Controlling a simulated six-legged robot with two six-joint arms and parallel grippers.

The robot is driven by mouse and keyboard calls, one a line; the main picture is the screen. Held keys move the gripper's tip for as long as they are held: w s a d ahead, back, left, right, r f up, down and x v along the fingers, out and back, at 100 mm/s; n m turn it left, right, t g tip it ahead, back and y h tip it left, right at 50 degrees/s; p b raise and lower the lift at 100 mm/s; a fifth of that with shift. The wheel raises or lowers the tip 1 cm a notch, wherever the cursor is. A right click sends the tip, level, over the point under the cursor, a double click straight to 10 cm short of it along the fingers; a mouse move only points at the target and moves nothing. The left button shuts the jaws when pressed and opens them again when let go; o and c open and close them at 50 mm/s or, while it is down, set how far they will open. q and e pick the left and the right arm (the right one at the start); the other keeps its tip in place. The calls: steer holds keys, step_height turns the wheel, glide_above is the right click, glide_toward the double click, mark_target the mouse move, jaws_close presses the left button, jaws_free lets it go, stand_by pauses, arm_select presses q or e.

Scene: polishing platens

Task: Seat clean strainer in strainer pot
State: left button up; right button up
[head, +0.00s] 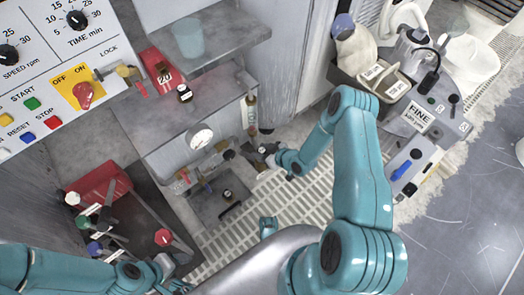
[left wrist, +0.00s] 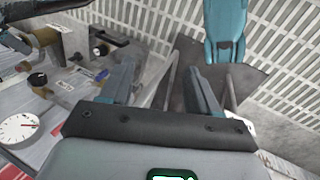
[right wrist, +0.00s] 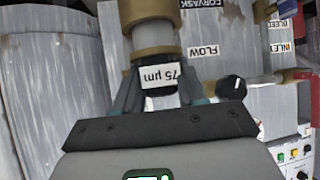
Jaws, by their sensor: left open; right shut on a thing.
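The strainer, a grey cylinder with brass-coloured bands, stands roughly upright in the head view (head: 251,112). In the right wrist view the strainer (right wrist: 153,50) carries a dark tab with an upside-down "75 µm" label. My right gripper (head: 262,152) is shut on that tab, which sits between its fingers. My left gripper (left wrist: 162,68) is open and empty, with a dark flat surface beyond its fingers. I cannot tell for certain which fitting is the strainer pot. The pipework with a white gauge (head: 200,136) lies left of my right gripper.
A control panel (head: 60,60) fills the upper left. A shelf with a pale cup (head: 188,38) is at the top. A cluttered bench with a "FINE" label (head: 419,116) is at right. Slotted floor grating (head: 300,205) lies open below.

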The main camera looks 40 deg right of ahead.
steer(key=shift+f+b, duration=0.9)
steer(key=shift+f, duration=0.15)
steer(key=o, duration=1.2)
steer(key=p+v, duration=0.5)
steer(key=v, duration=1.1)
steer(key=shift+r, duration=0.15)
steer(key=shift+s+d, duration=0.1)
steer(key=shift+d, duration=0.05)
